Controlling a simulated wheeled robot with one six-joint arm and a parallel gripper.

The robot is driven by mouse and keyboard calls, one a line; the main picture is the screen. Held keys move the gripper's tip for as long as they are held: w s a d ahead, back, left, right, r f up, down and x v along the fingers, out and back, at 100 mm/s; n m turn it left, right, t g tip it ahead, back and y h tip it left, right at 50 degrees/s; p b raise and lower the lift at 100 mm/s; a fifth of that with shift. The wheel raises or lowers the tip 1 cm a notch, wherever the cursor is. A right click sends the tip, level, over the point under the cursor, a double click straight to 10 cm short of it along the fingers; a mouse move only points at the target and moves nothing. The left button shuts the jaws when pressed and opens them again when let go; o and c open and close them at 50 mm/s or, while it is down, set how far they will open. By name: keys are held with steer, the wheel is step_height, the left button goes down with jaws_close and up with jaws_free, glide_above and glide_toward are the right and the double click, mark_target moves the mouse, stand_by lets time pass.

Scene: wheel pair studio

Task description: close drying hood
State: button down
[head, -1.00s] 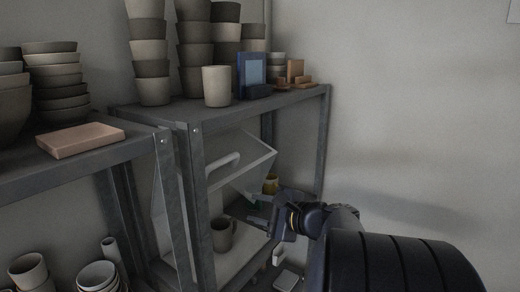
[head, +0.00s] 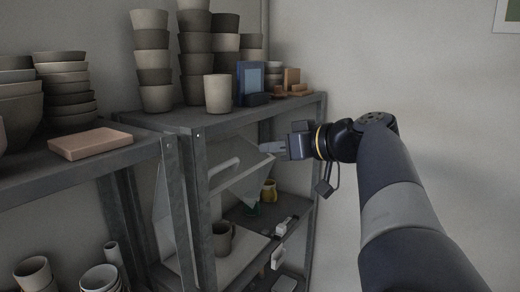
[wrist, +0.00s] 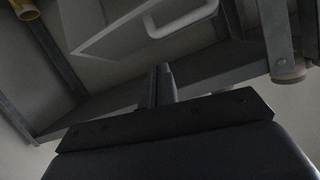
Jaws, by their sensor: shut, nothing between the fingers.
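The drying hood (head: 240,182) is a pale, see-through cover inside the right shelf unit. It is tilted up, with a white bar handle (head: 224,166) on its face; the handle also shows at the top of the wrist view (wrist: 182,20). A grey mug (head: 221,238) stands on the pale board (head: 238,262) below the raised hood. My gripper (head: 264,148) is shut and empty, close to the hood's upper right corner and right of the handle. Its fingertips (wrist: 163,70) point toward the hood in the wrist view. I cannot tell whether they touch it.
The shelf top (head: 190,118) above the hood carries stacked cups, a blue framed item (head: 250,80) and small wooden pieces. A shelf post (head: 202,215) stands in front of the hood's left part. A yellow mug (head: 268,190) stands behind.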

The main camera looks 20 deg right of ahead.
steer(key=p, duration=0.3)
glide_above(242, 177)
step_height(242, 177, down, 3)
steer(key=shift+a+r, duration=0.1)
steer(key=shift+r, duration=0.1)
steer(key=shift+f+b, duration=0.15)
steer(key=shift+b, duration=0.2)
